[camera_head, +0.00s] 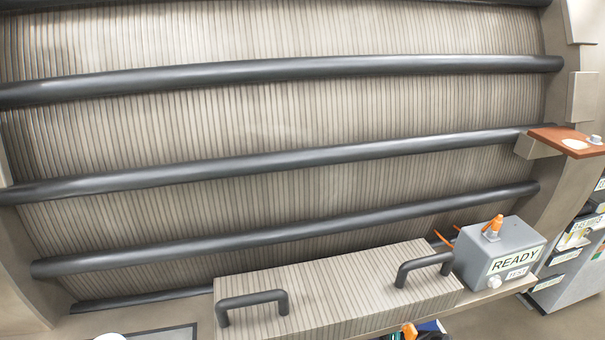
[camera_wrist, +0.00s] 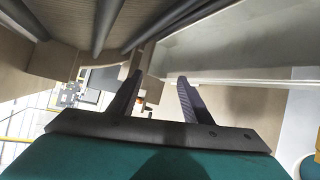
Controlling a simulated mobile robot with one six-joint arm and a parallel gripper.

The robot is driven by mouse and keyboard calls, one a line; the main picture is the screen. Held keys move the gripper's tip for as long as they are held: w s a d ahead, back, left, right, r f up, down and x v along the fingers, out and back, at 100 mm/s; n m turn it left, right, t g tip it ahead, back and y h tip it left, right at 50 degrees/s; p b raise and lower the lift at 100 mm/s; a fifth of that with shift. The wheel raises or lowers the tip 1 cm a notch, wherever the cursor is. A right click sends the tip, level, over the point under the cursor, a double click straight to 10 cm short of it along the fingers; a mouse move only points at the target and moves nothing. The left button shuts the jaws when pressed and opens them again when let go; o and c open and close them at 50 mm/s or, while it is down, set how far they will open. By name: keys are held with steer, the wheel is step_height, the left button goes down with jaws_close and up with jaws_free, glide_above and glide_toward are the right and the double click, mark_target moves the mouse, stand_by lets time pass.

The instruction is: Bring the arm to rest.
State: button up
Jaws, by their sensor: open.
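My gripper (camera_wrist: 160,92) shows in the wrist view, with its two dark fingers apart and nothing between them. Behind the fingers are a pale ledge or wall and a brown surface. The head view does not clearly show my gripper. In the head view the electrolyser stack (camera_head: 280,130) fills most of the picture, with ribbed plates crossed by dark rods. Dark rods (camera_wrist: 105,25) also show at the top left of the wrist view.
A ribbed block (camera_head: 330,291) with two dark handles sits at the stack's front. A grey box (camera_head: 500,250) labelled READY stands to its right, with orange cables. A reddish-brown shelf (camera_head: 567,141) juts out at the right. Labelled equipment (camera_head: 575,250) stands at the right edge.

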steer(key=s+a+f+n+g+h, duration=0.2)
steer(key=s+a+f+n+g, duration=0.3)
steer(key=s, duration=0.3)
steer(key=s+a+f+n+g+h, duration=0.3)
steer(key=s+a+f+n, duration=0.1)
steer(key=s+a+n, duration=0.4)
steer(key=s+d+f+n+g+h, duration=0.1)
steer(key=s+d+n+h, duration=0.3)
steer(key=n, duration=0.7)
steer(key=s+d+f+n+g+h, duration=0.1)
steer(key=s+d+f+n+h, duration=0.3)
steer(key=d+n, duration=0.4)
steer(key=shift+s+d+n+h+b, duration=0.35)
steer(key=shift+s+n, duration=0.55)
steer(key=shift+n, duration=0.9)
steer(key=shift+r, duration=0.1)
steer(key=c, duration=0.4)
steer(key=shift+o, duration=0.2)
